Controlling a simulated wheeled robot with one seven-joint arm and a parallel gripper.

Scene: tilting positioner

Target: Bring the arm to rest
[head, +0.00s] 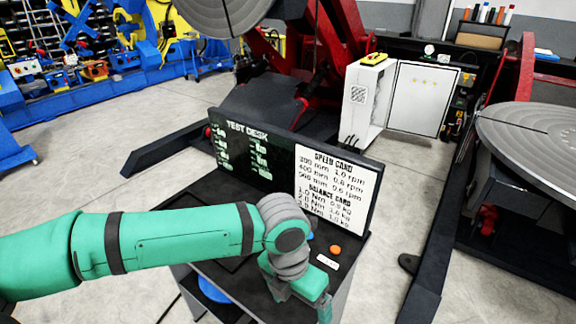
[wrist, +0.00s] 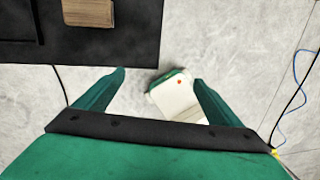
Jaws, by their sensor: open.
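My green arm reaches across the head view from the left and bends down over the right part of the dark test desk (head: 180,200). My gripper (wrist: 150,80) shows in the wrist view with its two green fingers spread apart and nothing between them. The fingers point past the desk edge (wrist: 158,45) over the pale floor. In the head view the gripper is partly cut off at the bottom edge, so its fingertips are hard to make out there.
A board with a speed card (head: 337,185) stands along the desk's back. An orange button (head: 335,249) is beside my wrist. A white and green object (wrist: 175,95) lies below the fingers. A wooden block (wrist: 88,12) is on the desk. A round positioner table (head: 530,135) stands at right.

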